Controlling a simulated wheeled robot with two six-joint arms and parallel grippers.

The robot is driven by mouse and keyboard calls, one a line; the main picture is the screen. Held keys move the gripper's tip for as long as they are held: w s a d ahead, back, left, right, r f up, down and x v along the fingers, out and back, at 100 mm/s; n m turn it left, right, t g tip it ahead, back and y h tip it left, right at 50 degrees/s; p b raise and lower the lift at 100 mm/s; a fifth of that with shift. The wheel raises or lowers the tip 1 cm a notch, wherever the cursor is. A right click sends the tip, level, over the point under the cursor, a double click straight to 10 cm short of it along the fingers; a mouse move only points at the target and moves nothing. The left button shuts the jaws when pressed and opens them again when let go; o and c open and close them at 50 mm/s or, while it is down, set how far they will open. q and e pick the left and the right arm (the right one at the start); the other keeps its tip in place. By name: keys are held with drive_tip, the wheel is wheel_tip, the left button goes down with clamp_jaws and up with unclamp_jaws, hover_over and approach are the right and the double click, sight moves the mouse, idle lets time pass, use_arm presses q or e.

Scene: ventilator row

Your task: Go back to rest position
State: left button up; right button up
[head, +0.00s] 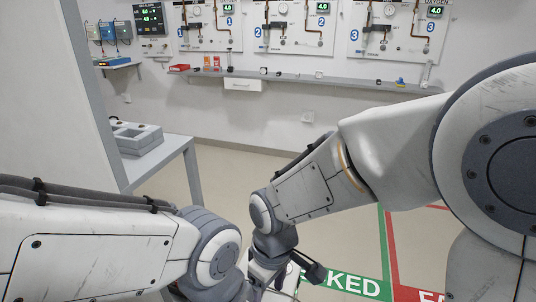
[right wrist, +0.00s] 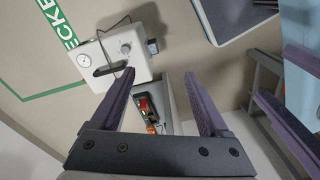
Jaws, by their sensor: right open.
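In the right wrist view my right gripper (right wrist: 158,75) is open, its two purple fingers apart with nothing between their tips. In the head view my right arm reaches in from the right and bends down to the lower middle, where its gripper is mostly hidden. My left arm comes in from the left along the bottom, and its gripper is not clear there. Purple finger-like bars (right wrist: 285,128) at the right of the wrist view seem to belong to my left gripper; its jaws cannot be judged. The two arms' ends are close together.
A white device (right wrist: 118,58) with a gauge and black handle lies below my right gripper, beside red items (right wrist: 146,108). A grey table (head: 165,158) stands at left. A wall shelf (head: 300,78) runs under numbered gas panels (head: 295,28). Green and red floor markings (head: 385,255) are at right.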

drive_tip(key=s+d+r+m, duration=0.1)
drive_tip(key=s+d+r, duration=0.1)
drive_tip(key=s, duration=0.3)
drive_tip(key=s+d+r+m, duration=0.2)
drive_tip(key=s+d, duration=0.1)
drive_tip(key=s, duration=0.3)
wheel_tip(320, 180, up, 26)
drive_tip(key=p, duration=2.5)
drive_tip(key=shift+w+f, duration=0.2)
drive_tip(key=shift+a, duration=0.1)
